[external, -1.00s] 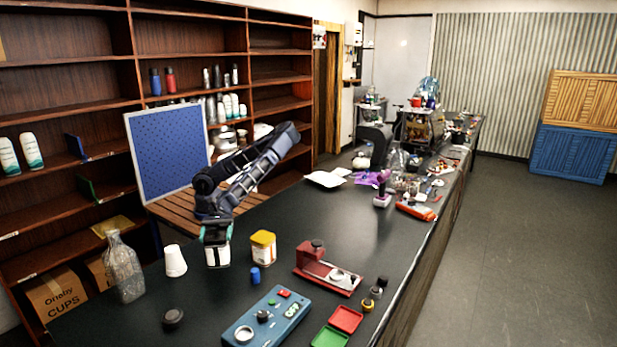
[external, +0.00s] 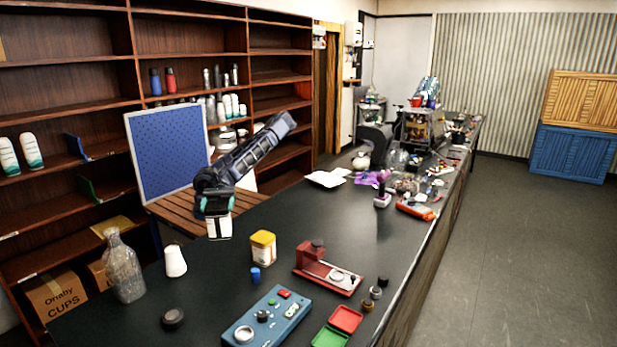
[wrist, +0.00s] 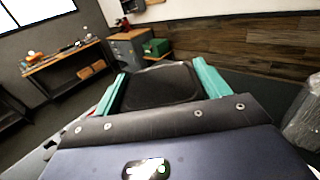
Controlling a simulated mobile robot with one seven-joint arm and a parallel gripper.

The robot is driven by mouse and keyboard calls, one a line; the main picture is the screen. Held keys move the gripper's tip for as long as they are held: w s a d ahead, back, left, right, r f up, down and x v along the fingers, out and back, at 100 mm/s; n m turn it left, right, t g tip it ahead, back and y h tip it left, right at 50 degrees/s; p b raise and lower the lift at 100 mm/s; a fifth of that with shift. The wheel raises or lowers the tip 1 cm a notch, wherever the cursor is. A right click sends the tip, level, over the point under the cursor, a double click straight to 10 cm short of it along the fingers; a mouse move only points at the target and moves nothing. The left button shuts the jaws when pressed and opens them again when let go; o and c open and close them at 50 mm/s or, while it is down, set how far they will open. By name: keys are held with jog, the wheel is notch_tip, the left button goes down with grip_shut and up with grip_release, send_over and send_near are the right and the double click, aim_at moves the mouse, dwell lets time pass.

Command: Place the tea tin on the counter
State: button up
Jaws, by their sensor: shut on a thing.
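A white tin with a dark square top, which I take as the tea tin (external: 219,228), hangs upright under my gripper (external: 216,212) on the left side of the dark counter (external: 345,222). In the wrist view its dark top (wrist: 160,88) fills the space between the two teal fingers of my gripper (wrist: 158,78), which is shut on it. The tin appears to be above the counter, but the gap under it is hard to judge. Its label is too small to read.
A yellow-lidded tin (external: 263,247), a white cup (external: 175,261) and a small blue object (external: 255,274) stand near the held tin. A glass bottle (external: 122,268) is further left. A red device (external: 327,270) and a blue control box (external: 267,318) lie in front. The counter behind the red device is clear.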

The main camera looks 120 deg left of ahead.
jog(key=w+a+f+m+g+h, duration=0.1)
jog(key=w+a, duration=0.2)
jog(key=a, duration=1)
jog(key=w+a+f+m+g+h, duration=0.1)
jog(key=w+a+f, duration=0.1)
jog(key=a, duration=1)
jog(key=s+a+r+m+g+h, duration=0.15)
jog(key=s+a, duration=0.35)
jog(key=a, duration=0.8)
jog(key=s+a+r+m+g, duration=0.15)
jog(key=s+a, duration=0.35)
jog(key=a, duration=0.7)
notch_tip(320, 180, down, 19)
jog(key=shift+s+n, duration=0.15)
jog(key=shift+n, duration=0.25)
jog(key=shift+f, duration=0.15)
jog(key=o, duration=1.1)
